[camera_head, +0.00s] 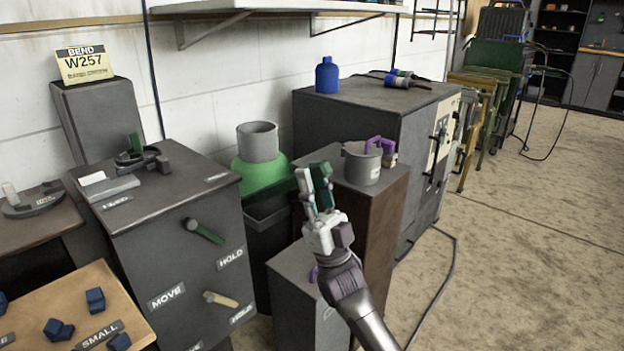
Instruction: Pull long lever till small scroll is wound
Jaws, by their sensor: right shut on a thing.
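My right gripper (318,188) is raised in the middle of the view, in front of the brown cabinet. It is shut on a dark green piece (322,184) that shows between its pale fingers. The fingers hide much of this piece, and I cannot tell whether it is a lever's end. A lever with a dark green handle (206,232) sticks out from the front of the grey cabinet (165,255). A lever with a beige handle (221,299) sits lower on the same face. I cannot make out the small scroll. My left gripper is not in view.
A green rounded vessel with a grey collar (258,142) stands behind, left of my gripper. A grey pot (361,163) sits on the brown cabinet, right of it. A wooden tray (130,318) with blue blocks is at lower left. The floor at right is mostly clear, with a cable (437,285).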

